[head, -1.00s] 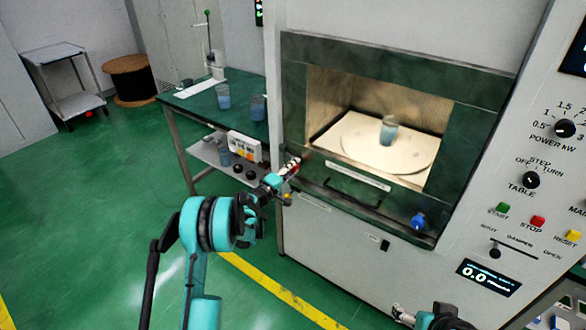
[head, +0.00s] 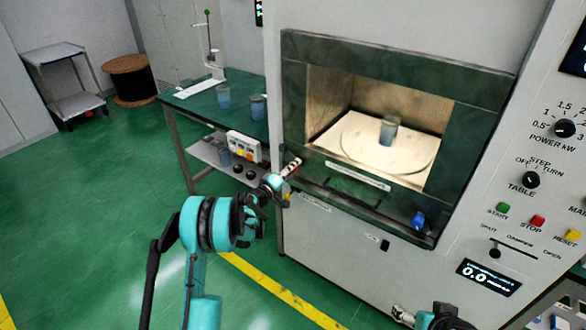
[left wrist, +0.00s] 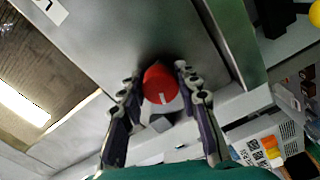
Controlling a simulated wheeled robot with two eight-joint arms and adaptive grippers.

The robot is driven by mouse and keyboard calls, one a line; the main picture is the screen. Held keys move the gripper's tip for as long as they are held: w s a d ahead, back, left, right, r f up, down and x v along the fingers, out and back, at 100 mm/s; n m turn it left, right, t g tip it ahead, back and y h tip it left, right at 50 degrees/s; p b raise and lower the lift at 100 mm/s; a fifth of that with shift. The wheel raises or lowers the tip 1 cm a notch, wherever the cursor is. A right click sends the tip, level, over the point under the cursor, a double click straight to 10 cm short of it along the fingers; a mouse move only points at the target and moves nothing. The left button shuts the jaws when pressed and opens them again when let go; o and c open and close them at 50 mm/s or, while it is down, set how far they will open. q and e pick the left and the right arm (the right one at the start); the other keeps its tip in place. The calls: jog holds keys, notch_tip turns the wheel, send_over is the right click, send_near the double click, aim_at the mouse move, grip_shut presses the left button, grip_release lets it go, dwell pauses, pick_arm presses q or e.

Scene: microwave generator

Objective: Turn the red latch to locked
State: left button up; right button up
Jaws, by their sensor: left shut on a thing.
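The red latch (left wrist: 160,88) is a round red knob with a white mark on its face, at the left end of the oven door's lower frame. In the left wrist view my left gripper (left wrist: 160,80) has its two fingers on either side of it, shut on it. In the head view my left gripper (head: 291,167) covers most of the latch. A blue knob (head: 418,221) sits at the right end of the same frame. My right gripper (head: 402,314) shows only partly at the bottom edge, and its jaws are unclear.
The oven window (head: 375,125) shows a beaker (head: 388,131) on a round turntable (head: 350,145). A dark door handle (head: 352,193) runs below the window. A green-topped bench (head: 205,103) with beakers stands to the left. The control panel is at right.

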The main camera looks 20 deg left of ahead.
pick_arm(q)
jog(key=shift+m, duration=0.3)
dwell(1.9)
jog(key=o, duration=1.2)
jog(key=shift+c, duration=0.2)
jog(key=v, duration=1.2)
